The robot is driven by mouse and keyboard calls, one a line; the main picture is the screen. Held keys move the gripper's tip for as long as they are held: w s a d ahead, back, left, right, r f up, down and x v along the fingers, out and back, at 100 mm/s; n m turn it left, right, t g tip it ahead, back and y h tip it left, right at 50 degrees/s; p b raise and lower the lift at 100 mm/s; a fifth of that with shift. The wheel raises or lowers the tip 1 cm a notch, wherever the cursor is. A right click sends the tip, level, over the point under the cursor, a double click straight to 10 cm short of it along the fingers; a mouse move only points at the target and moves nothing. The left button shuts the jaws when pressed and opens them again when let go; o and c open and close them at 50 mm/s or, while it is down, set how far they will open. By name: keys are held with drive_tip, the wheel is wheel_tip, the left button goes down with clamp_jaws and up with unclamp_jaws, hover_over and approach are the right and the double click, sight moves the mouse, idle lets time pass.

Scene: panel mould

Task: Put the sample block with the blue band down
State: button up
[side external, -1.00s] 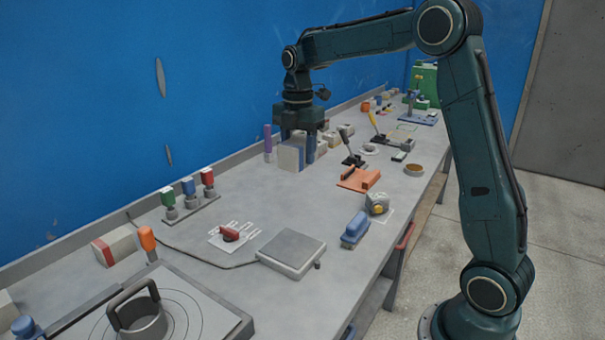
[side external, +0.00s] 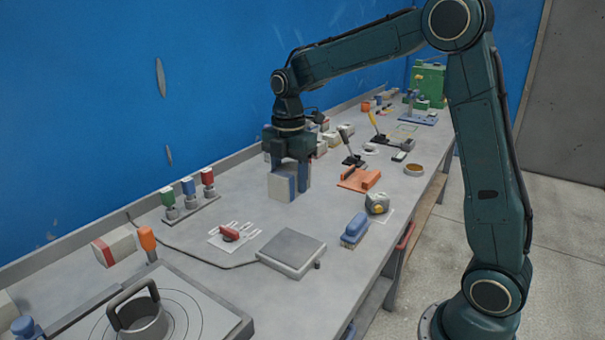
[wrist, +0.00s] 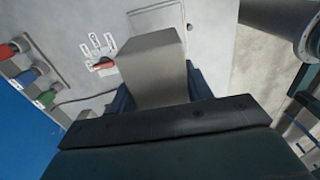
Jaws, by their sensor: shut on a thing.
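The sample block with the blue band (side external: 281,187) is pale grey, with the blue band showing on its right part in the side view. My gripper (side external: 290,172) points down and is shut on the block, a finger on each side. The block looks upright, at or just above the bench top; I cannot tell if its underside touches. In the wrist view the block (wrist: 155,70) stands out between the fingers of my gripper (wrist: 155,100), and its blue band is hidden there.
The grey bench (side external: 225,275) has bare room in front of the block. A flat scale-like plate (side external: 291,250), a red-handled item on a white card (side external: 232,234) and a rack with green, blue and red tops (side external: 190,208) stand nearer the camera. An orange fixture (side external: 360,179) is to the right.

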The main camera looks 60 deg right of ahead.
wheel_tip(320, 180, down, 11)
drive_tip(key=shift+r, duration=0.1)
idle(0.3)
drive_tip(key=shift+f, duration=2.15)
drive_tip(key=shift+f, duration=0.1)
drive_tip(key=o, duration=1.2)
drive_tip(key=shift+f, duration=0.1)
wheel_tip(320, 180, up, 12)
drive_tip(key=shift+f, duration=0.2)
drive_tip(key=shift+r, duration=0.4)
